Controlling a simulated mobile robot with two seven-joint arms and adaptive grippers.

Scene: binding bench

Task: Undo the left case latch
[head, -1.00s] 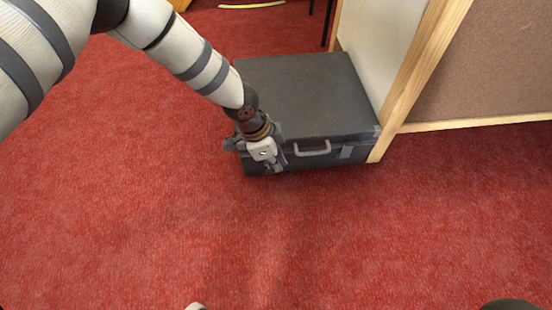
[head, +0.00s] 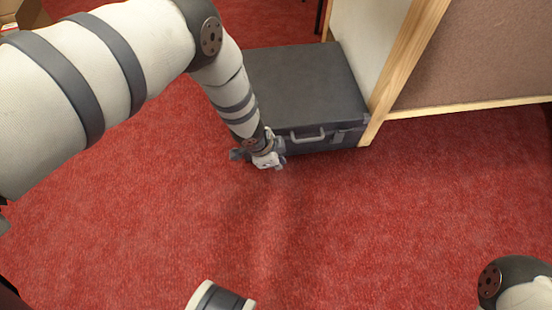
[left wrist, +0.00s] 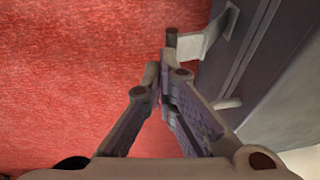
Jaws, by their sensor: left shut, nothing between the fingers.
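A dark grey case (head: 305,85) lies flat on the red carpet, its front towards me. Its pale handle (head: 307,135) is at the middle of the front, and the right latch (head: 338,138) shows to the right of it. My left gripper (head: 268,163) is at the left part of the case front, hiding the left latch in the head view. In the left wrist view my left gripper (left wrist: 165,80) is shut and empty, beside the case front (left wrist: 255,55). A pale fitting (left wrist: 200,42), probably the handle, juts out beyond the fingertips. I cannot tell the left latch's state.
A wooden post (head: 403,70) and a brown panel (head: 480,50) stand close to the case's right side. The red carpet (head: 350,220) in front of the case is clear. A cardboard box (head: 28,14) is at the far upper left.

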